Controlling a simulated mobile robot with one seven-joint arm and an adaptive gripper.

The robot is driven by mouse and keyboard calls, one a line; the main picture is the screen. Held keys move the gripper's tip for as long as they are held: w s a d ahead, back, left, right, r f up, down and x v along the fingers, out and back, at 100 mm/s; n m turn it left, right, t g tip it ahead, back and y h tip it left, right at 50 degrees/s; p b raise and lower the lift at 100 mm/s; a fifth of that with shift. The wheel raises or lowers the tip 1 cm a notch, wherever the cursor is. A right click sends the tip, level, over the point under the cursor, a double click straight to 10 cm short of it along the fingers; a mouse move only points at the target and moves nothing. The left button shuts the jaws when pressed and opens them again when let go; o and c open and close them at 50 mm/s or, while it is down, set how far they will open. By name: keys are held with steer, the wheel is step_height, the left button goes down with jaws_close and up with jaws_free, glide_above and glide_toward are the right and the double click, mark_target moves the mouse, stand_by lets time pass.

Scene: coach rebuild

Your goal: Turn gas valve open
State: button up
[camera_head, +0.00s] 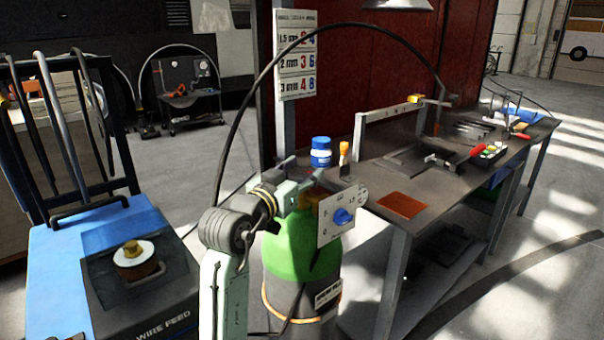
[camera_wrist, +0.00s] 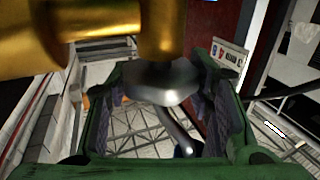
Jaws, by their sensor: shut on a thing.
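The gas cylinder (camera_head: 297,243) stands upright in the head view, with a bright green top and a dark lower body. A pale plate with a blue knob (camera_head: 342,216) is at its upper right. My gripper (camera_head: 302,182) reaches over the cylinder's top and hides most of the valve there. In the wrist view, a grey metal valve part (camera_wrist: 162,84) sits between the green fingers of my gripper (camera_wrist: 163,92), below brass fittings (camera_wrist: 90,28). The gripper is shut on this part. How far the valve is turned cannot be told.
A workbench (camera_head: 365,212) with tools stands right of the cylinder. A blue-and-white jar (camera_head: 321,152) and an orange-topped bottle (camera_head: 344,152) stand near its left end. A blue wire-feed cart (camera_head: 48,280) is at left. A black hose (camera_head: 238,115) arches overhead.

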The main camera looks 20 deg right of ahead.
mark_target(300, 179)
steer(key=shift+n+t+y+p, duration=0.75)
steer(key=shift+n+t+y, duration=1.15)
steer(key=shift+y, duration=0.4)
steer(key=o, duration=1.2)
steer(key=shift+v, duration=3.75)
steer(key=shift+s+d, duration=0.1)
